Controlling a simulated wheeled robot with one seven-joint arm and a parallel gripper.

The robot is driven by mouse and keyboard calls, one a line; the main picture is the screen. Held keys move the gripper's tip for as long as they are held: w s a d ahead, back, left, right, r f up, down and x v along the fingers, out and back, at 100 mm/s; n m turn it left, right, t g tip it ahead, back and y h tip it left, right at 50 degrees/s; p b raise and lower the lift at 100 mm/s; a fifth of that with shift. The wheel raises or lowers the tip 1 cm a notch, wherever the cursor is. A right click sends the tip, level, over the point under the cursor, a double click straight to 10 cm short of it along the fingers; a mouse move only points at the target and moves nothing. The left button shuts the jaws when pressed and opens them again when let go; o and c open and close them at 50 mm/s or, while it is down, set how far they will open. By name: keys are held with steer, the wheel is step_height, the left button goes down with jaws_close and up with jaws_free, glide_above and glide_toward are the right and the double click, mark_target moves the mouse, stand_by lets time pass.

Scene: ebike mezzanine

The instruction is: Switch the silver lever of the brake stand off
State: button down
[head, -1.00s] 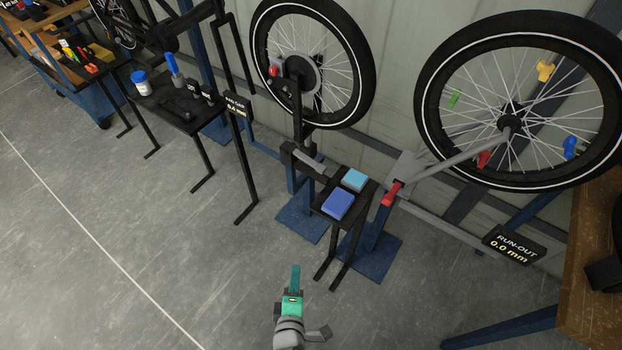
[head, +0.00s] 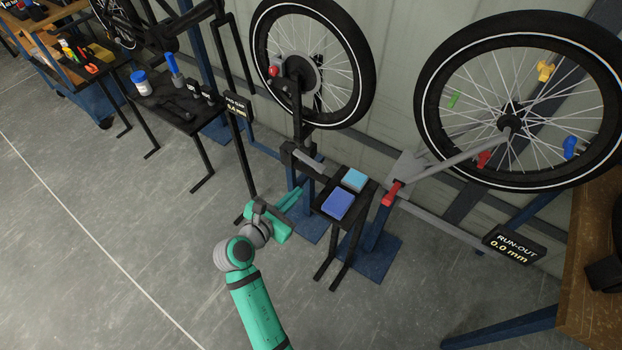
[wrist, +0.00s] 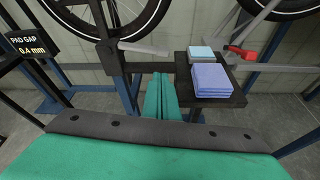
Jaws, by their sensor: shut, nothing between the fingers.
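The brake stand (head: 303,136) carries a wheel with a grey disc and a red knob. Its silver lever (head: 312,161) sticks out to the right from a black block low on the stand, sloping slightly down. In the wrist view the silver lever (wrist: 143,48) lies across the upper middle, just beyond the fingertips. My gripper (head: 290,212) is in front of and below the lever, with green fingers shut and empty. In the wrist view the gripper (wrist: 161,78) points at the stand, apart from the lever.
A small black table (head: 323,207) with blue and light-blue pads (head: 339,204) stands right of the lever. A pad-gap display (head: 236,106) reading 0.4 mm is at left. A red-handled lever (head: 391,193) belongs to the right-hand wheel stand. The floor in front is clear.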

mark_target(307, 159)
steer(key=shift+d+f, duration=0.1)
steer(key=x, duration=0.9)
steer(key=shift+w+f, duration=0.2)
steer(key=shift+w, duration=0.15)
